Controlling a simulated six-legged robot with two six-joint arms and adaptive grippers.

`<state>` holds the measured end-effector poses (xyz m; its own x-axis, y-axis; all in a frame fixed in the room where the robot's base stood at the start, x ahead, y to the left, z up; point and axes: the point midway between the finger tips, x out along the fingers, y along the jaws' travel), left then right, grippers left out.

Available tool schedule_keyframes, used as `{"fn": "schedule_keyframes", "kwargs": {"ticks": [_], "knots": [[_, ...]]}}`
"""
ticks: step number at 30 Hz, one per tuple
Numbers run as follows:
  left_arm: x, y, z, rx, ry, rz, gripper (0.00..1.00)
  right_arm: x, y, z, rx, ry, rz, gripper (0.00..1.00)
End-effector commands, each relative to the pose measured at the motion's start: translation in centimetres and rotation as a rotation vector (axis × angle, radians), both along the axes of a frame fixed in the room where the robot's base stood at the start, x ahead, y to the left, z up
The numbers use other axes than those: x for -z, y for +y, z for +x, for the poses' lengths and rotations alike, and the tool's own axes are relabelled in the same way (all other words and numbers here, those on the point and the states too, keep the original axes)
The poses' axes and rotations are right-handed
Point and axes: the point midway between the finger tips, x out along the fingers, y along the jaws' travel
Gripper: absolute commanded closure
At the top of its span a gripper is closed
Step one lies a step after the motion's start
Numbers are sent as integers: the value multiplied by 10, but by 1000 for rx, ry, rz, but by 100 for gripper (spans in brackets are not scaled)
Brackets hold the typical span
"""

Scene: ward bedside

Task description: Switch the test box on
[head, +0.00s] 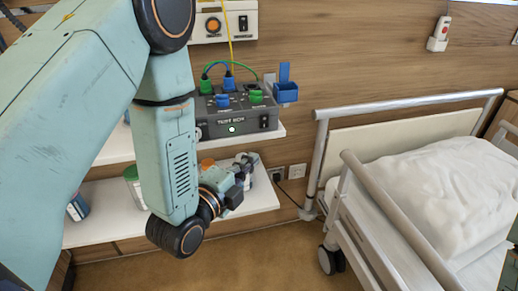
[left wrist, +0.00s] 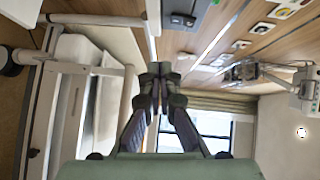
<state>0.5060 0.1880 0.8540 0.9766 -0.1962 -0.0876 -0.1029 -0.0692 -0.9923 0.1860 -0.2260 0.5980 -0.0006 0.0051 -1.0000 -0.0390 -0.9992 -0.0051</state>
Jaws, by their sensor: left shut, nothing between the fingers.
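The test box (head: 240,119) is a dark grey unit on the upper white shelf, with its label facing me. A small lamp (head: 232,129) on its front glows pale green. A black rocker switch (head: 264,122) sits at the right of its front; its position is too small to tell. Green and blue plugs with looped leads are on its top. My left gripper (head: 246,163) is below the box, in front of the lower shelf, apart from the switch. The left wrist view shows its fingers (left wrist: 160,72) together and empty. My right gripper is not in view.
A blue holder (head: 286,92) stands at the box's right. A wall unit (head: 222,20) with an orange knob is above. The lower shelf (head: 262,196) holds several items, partly hidden by my arm. A bed with a metal rail (head: 405,108) stands right.

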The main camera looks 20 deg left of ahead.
Motion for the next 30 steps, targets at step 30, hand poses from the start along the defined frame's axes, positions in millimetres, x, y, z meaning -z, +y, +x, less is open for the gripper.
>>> {"fn": "schedule_keyframes", "kwargs": {"ticks": [30], "knots": [[20, 5, -33, -25, 120, -182, 100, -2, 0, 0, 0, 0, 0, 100]]}}
